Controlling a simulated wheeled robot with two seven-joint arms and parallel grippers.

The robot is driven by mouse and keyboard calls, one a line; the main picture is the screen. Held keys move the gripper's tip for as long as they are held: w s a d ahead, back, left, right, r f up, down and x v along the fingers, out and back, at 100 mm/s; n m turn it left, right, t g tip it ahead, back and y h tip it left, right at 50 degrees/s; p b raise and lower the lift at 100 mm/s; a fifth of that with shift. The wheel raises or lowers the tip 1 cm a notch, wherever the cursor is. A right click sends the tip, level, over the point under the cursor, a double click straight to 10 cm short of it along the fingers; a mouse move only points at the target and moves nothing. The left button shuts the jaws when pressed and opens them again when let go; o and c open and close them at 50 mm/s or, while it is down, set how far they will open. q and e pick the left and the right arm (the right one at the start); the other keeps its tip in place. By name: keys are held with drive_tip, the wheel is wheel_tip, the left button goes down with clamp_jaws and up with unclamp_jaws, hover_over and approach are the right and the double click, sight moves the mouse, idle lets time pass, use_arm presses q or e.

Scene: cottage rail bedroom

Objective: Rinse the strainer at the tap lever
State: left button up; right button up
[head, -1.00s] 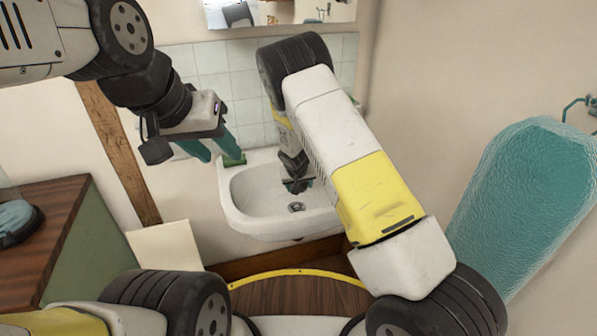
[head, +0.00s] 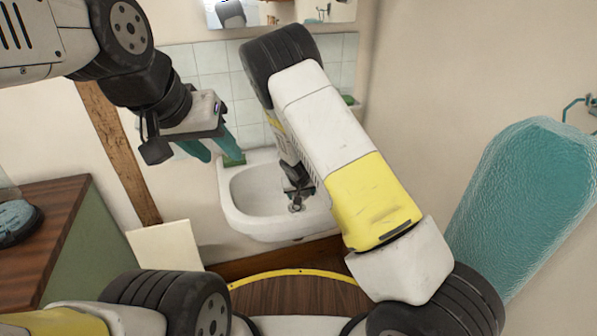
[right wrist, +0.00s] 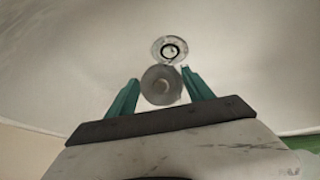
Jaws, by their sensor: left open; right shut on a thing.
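In the head view my right arm hides most of this gripper and I cannot make out the strainer there. My left gripper (head: 212,147) is open and empty, up and left of the basin. I cannot see the tap lever; my right arm covers part of the basin's back.
A wooden-topped cabinet (head: 48,215) stands at the left, and a teal towel (head: 525,205) hangs at the right. A mirror (head: 280,12) is on the tiled wall above.

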drive_tip(key=shift+s, duration=1.9)
drive_tip(key=shift+r, duration=0.1)
drive_tip(key=s+r, duration=0.4)
drive_tip(key=s, duration=0.1)
idle(0.5)
